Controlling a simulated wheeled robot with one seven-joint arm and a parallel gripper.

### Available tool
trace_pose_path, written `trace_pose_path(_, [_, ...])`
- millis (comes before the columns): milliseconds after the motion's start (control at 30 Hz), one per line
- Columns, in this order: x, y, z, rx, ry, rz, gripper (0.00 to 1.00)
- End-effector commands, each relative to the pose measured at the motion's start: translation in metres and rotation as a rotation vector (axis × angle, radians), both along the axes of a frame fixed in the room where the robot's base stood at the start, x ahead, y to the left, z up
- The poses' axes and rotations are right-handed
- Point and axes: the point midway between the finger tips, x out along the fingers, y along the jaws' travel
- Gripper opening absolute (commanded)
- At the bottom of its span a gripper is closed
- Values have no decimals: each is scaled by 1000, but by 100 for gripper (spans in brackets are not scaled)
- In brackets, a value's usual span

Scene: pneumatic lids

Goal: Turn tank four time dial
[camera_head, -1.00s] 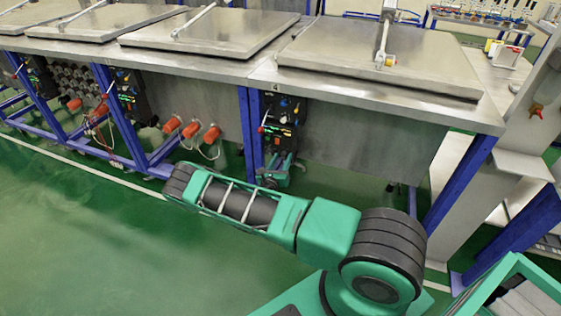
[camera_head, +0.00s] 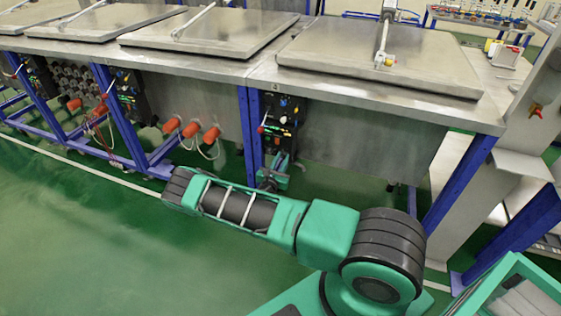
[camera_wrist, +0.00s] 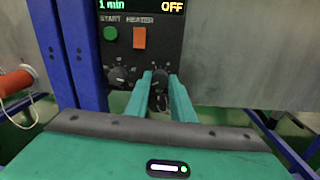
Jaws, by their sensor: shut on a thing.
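The control panel (camera_head: 281,112) is black and hangs on a blue leg under the tank bench. In the wrist view the panel (camera_wrist: 140,52) shows "1 min" at left and "OFF" at right, over a green START button (camera_wrist: 110,34) and an orange HEATER switch (camera_wrist: 139,38). Two black dials sit below: a left dial (camera_wrist: 121,77), clear of my fingers, and a right dial (camera_wrist: 160,78) between them. My gripper (camera_wrist: 161,78) is shut on the right dial, whose lower part is partly hidden. In the head view my gripper (camera_head: 276,170) is just below the panel.
A blue bench leg (camera_wrist: 83,50) stands close left of the panel. Orange-capped fittings (camera_head: 191,130) with hoses lie further left. The metal tank wall (camera_head: 365,140) is to the right. A lidded bench top (camera_head: 380,60) overhangs above. Green floor is open in front.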

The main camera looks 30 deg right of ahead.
Motion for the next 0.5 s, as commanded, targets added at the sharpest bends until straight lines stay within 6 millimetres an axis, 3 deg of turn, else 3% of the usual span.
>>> trace_pose_path(500, [0,1,-3,305,-386,1,0])
